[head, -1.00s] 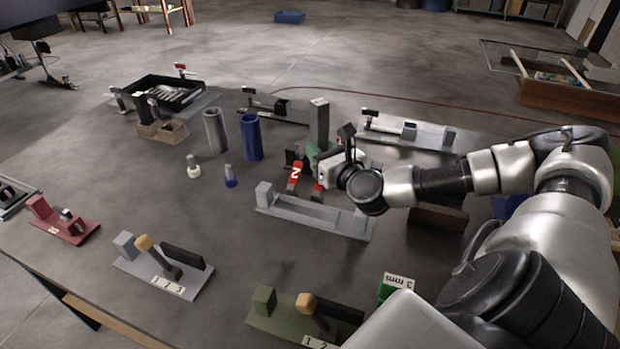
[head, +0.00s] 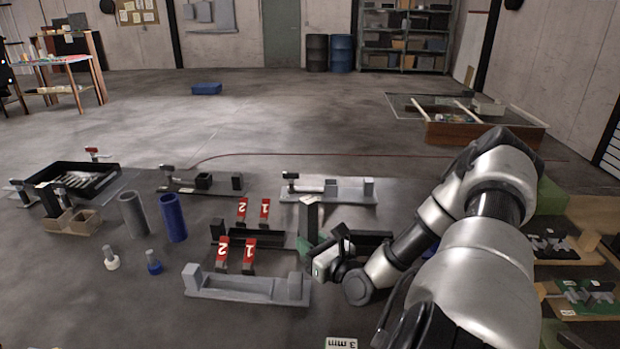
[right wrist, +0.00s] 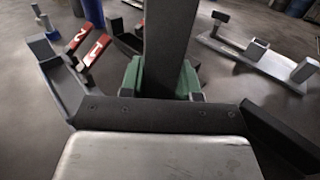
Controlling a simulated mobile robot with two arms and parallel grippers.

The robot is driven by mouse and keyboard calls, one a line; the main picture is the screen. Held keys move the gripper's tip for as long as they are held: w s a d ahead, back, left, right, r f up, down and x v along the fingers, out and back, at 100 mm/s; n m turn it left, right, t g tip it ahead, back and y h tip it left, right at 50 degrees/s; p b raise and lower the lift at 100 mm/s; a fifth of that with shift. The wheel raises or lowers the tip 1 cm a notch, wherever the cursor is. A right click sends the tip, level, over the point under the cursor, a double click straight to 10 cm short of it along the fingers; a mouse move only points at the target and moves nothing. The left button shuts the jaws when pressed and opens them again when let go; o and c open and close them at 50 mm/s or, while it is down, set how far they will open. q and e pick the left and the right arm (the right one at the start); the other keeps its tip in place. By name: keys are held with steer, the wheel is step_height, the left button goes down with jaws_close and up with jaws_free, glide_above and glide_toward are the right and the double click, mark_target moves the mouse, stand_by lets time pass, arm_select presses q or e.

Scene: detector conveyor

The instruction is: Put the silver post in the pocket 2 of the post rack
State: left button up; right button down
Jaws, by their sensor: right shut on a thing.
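My right gripper (head: 318,256) is shut on a tall grey square-sided post with a pale top (head: 310,217), the thing that best fits the silver post. In the right wrist view the post (right wrist: 171,45) rises upright between green finger parts (right wrist: 187,82); its lower end is hidden. The post rack (head: 262,240) is black, with red tags 2 and 1 at its back and front. Pocket 2 is on the left, by the front tag 2 (head: 222,252). The post is to the right of the rack and apart from its tags. My left gripper is out of view.
A grey trough (head: 245,290) stands in front of the rack. A grey fixture (head: 328,193) lies behind the post. Grey (head: 133,213) and blue (head: 173,218) tubes and two small pegs stand at left. The table front left is clear.

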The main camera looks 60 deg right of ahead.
steer(key=shift+f, duration=2.05)
steer(key=c, duration=0.8)
jaws_free()
steer(key=shift+f, duration=0.1)
